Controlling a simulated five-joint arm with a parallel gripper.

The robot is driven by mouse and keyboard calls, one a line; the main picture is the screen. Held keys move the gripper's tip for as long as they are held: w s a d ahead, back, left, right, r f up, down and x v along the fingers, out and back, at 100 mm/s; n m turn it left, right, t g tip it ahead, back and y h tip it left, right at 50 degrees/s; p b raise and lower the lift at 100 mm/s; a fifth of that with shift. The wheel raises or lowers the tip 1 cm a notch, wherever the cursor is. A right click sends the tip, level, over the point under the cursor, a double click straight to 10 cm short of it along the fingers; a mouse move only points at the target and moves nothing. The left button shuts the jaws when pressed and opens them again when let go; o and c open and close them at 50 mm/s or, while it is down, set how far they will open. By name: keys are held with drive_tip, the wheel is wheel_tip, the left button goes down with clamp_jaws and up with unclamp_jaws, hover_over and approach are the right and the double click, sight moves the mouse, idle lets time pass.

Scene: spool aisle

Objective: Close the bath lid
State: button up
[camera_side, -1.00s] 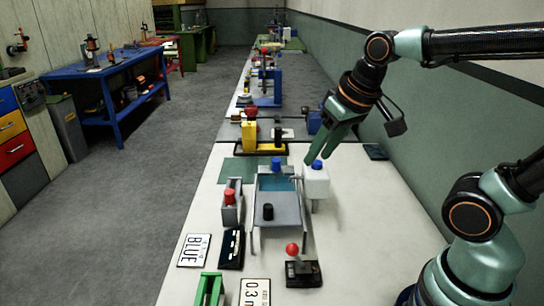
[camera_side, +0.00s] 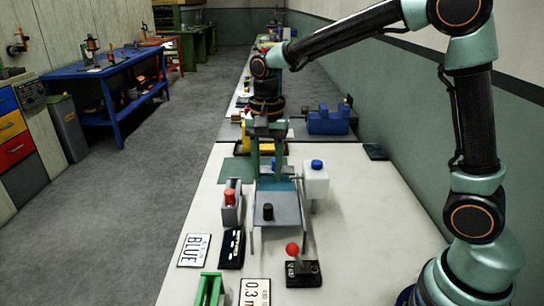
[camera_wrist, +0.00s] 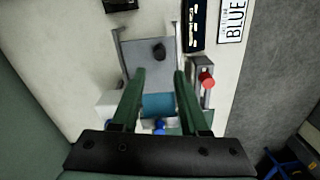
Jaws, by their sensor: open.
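The bath (camera_side: 292,184) stands in the middle of the white bench. Its teal inside (camera_wrist: 158,105) shows behind the lid in the wrist view. The lid (camera_side: 285,212) is a grey plate with a black knob (camera_side: 268,211). It lies on the near side, on two rails with legs, leaving part of the bath uncovered. The knob also shows in the wrist view (camera_wrist: 159,51). My gripper (camera_side: 267,174) points down over the bath, behind the knob. Its green fingers (camera_wrist: 160,72) are open with nothing between them. The fingers hide part of the bath.
A white bottle with a blue cap (camera_side: 316,180) stands right of the bath. A grey holder with a red knob (camera_side: 230,198) stands left. A red-balled lever box (camera_side: 302,272) and label cards (camera_side: 194,250) lie in front. The bench's right side is clear.

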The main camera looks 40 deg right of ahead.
sight(268, 205)
wheel_tip(268, 205, down, 10)
drive_tip(key=shift+f, duration=0.25)
drive_tip(key=shift+c, duration=0.2)
clamp_jaws()
drive_tip(key=shift+d+r, duration=0.1)
idle(1.3)
